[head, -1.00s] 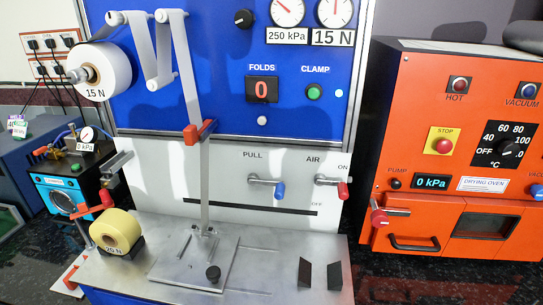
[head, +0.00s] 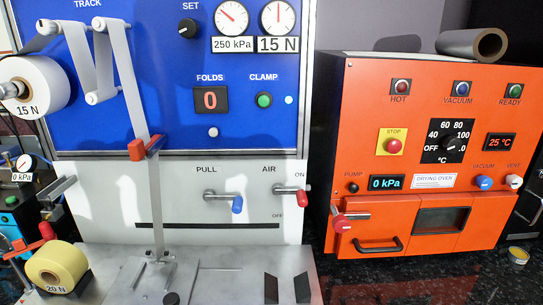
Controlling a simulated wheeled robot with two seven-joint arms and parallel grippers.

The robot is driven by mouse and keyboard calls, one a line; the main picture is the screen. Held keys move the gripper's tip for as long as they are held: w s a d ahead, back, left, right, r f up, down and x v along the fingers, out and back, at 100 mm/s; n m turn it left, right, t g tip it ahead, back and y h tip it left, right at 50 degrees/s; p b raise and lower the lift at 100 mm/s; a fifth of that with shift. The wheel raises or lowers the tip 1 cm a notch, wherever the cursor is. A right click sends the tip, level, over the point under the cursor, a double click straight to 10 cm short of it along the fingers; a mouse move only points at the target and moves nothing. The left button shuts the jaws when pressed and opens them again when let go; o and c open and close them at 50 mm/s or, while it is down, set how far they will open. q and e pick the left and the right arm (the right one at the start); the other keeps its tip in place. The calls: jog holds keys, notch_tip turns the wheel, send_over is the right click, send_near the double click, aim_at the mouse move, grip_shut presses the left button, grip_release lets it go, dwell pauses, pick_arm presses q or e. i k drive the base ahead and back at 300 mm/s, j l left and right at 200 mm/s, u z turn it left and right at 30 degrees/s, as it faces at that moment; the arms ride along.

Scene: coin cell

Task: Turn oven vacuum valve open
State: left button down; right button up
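The orange drying oven (head: 420,110) stands on the right in the head view. Its blue vacuum valve knob (head: 484,182) is on the front at the right, under a small label reading VACUUM. A white vent knob (head: 514,181) sits right beside it. The oven's pressure display (head: 387,183) reads 0 kPa. The VACUUM lamp (head: 462,88) is blue, and I cannot tell if it is lit. Neither of my grippers shows in this view.
The oven door (head: 410,230) is closed, with a red-ended lever (head: 342,224) at its left. A dark roll (head: 474,45) lies on top of the oven. The blue and white winding machine (head: 100,190) fills the left. A small yellow tin (head: 517,256) is at the oven's lower right.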

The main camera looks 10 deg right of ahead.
aim_at(484, 182)
jog(key=z, duration=1.35)
